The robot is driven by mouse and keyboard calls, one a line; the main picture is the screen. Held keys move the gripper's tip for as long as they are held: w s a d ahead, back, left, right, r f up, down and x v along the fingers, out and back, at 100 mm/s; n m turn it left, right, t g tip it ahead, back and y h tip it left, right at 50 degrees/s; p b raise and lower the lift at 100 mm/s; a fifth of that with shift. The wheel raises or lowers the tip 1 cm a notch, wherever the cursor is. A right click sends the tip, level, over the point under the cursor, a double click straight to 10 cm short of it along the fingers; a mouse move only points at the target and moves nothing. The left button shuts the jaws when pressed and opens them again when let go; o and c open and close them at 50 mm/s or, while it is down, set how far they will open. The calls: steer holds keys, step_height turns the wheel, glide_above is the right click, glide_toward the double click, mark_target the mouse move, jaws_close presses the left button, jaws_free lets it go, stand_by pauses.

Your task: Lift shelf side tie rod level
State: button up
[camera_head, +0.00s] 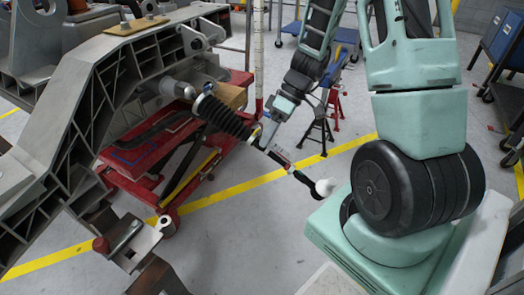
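The tie rod (281,158) runs from the grey chassis at the upper left down to the right. Its black ribbed boot (226,116) is at the chassis end, and a pale rounded end (325,187) is at the lower right. The rod is tilted, with the outer end lower. My gripper (266,136) comes down from above and meets the rod just beyond the boot. Its fingers overlap the rod in this view. They are too small and partly hidden to show whether they are closed on it.
The grey chassis frame (85,95) fills the left side. A red lift table (137,178) with a cardboard box (230,95) stands beneath and behind the rod. Grey floor with yellow lines is clear below the rod.

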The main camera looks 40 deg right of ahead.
steer(key=shift+b+x, duration=0.3)
steer(key=shift+x, duration=1.55)
jaws_close()
steer(key=r+g+p, duration=0.1)
steer(key=r+p, duration=0.2)
steer(key=p, duration=0.1)
steer(key=s+r+g+p, duration=0.1)
steer(key=r+p, duration=0.2)
steer(key=p, duration=0.1)
steer(key=s+r+m+g+h+p, duration=0.1)
steer(key=r+p, duration=0.2)
steer(key=p, duration=0.2)
steer(key=shift+d+r, duration=0.2)
steer(key=shift+d, duration=0.15)
steer(key=r+g+p, duration=0.1)
steer(key=p, duration=0.1)
steer(key=shift+r+m+h+p, duration=0.3)
steer(key=shift+p, duration=0.05)
jaws_free()
